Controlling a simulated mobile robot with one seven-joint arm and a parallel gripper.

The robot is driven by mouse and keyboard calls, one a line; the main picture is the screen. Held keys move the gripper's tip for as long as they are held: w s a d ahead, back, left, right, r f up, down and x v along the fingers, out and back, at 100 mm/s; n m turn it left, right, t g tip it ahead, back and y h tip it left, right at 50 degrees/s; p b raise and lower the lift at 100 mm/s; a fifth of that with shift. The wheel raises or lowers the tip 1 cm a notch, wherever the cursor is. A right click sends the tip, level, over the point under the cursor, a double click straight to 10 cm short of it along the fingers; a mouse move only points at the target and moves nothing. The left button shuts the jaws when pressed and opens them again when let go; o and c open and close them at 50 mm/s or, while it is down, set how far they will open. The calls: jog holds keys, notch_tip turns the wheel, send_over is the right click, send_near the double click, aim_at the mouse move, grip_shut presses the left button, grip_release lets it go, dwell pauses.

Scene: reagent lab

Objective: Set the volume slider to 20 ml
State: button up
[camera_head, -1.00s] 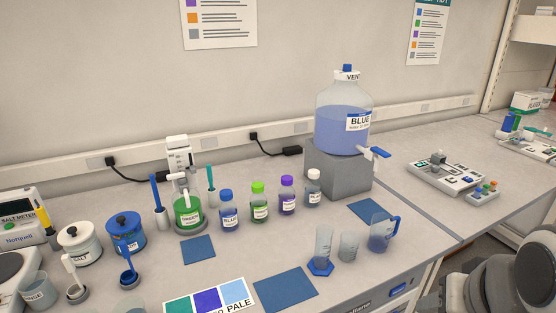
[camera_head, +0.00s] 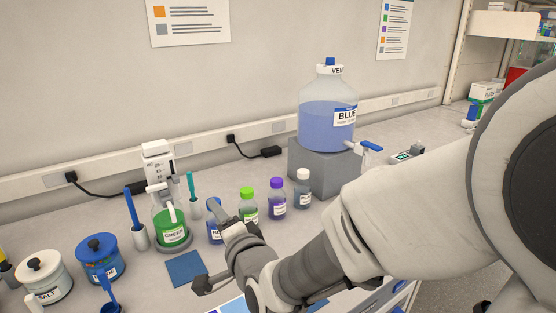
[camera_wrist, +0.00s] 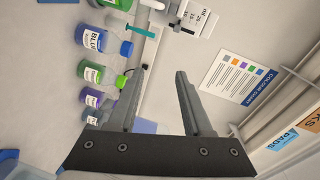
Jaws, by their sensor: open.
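A green-filled bottle (camera_head: 170,225) carries a white dispenser head, and a white upright unit with a marked face (camera_head: 158,160) stands at the bottle. In the wrist view, this white unit (camera_wrist: 195,20) shows at the top with printed numbers along its face, cut by the frame edge. I take it to bear the volume slider, but its setting is too small to read. My gripper (camera_head: 204,246) is open and empty, to the front right of the green bottle. In the wrist view, its two fingers (camera_wrist: 155,75) point toward the wall, apart from the unit.
Blue, green, purple and clear capped bottles stand in a row right of the green bottle; the blue one (camera_head: 214,233) is partly behind my gripper. A teal-handled tool (camera_head: 192,190) and a blue-handled tool (camera_head: 132,210) flank the unit. A large blue carboy (camera_head: 328,115) stands behind my arm.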

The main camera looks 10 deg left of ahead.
jog(key=s+a+m+y, duration=0.2)
jog(key=a, duration=0.1)
jog(key=p, duration=0.1)
send_near(177, 181)
jog(key=shift+t, duration=0.4)
jog(key=x, duration=0.9)
jog(key=shift+a+f, duration=0.25)
grip_shut()
dwell(0.8)
